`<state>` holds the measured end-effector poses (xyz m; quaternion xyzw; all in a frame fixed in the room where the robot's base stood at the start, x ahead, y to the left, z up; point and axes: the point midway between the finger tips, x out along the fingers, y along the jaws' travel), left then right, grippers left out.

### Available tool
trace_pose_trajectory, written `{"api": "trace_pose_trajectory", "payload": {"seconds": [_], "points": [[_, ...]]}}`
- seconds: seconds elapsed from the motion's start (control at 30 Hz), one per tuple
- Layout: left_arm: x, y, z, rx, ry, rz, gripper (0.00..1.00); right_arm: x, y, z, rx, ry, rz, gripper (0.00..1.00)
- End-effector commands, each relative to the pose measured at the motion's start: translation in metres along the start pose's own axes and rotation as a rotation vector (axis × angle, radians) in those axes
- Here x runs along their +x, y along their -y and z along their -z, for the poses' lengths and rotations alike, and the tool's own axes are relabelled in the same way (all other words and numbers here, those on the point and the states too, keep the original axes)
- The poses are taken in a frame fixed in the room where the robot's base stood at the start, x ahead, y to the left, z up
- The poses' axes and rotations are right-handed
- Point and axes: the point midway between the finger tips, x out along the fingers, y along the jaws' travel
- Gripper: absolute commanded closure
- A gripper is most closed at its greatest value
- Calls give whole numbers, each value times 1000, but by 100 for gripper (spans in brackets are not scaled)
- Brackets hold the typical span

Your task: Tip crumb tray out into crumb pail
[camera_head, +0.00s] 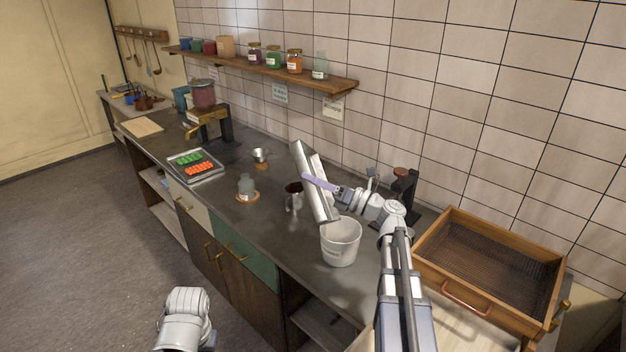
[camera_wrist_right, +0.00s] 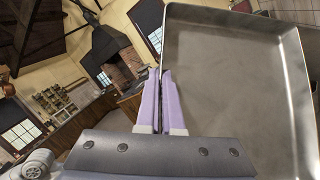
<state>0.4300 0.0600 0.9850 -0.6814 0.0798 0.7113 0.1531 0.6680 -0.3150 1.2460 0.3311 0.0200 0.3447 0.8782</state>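The crumb tray (camera_head: 323,203) is a shallow grey metal tray, tipped steeply on its side above the counter. Its lower end is over the rim of the crumb pail (camera_head: 341,246), a white bucket on the counter. My right gripper (camera_head: 310,180) is shut on the tray's rim. In the right wrist view, the purple fingers (camera_wrist_right: 160,101) pinch the tray's edge, and the tray's inside (camera_wrist_right: 235,85) looks bare apart from faint dark patches. The pail's inside is mostly hidden. My left arm shows at the bottom left, but its gripper is out of view.
A wooden box with a mesh bottom (camera_head: 490,270) stands right of the pail. A dark metal cup (camera_head: 293,196) is left of the tray. A glass jar (camera_head: 246,188) and a tray of green and orange pieces (camera_head: 196,165) stand further left. A jar shelf (camera_head: 260,66) is on the wall.

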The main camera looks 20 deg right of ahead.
Motion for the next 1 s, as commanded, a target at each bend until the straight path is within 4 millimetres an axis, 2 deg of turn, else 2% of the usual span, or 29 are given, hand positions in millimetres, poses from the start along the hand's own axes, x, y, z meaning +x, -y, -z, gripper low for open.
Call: {"api": "trace_pose_trajectory", "payload": {"seconds": [0.27,1.0], "points": [[-5,0,0,0,0,0,56,11,3,17,-43,-72,42,100],[-20,2,-1,1,0,0,56,54,20,89,-221,-359,216,100]]}}
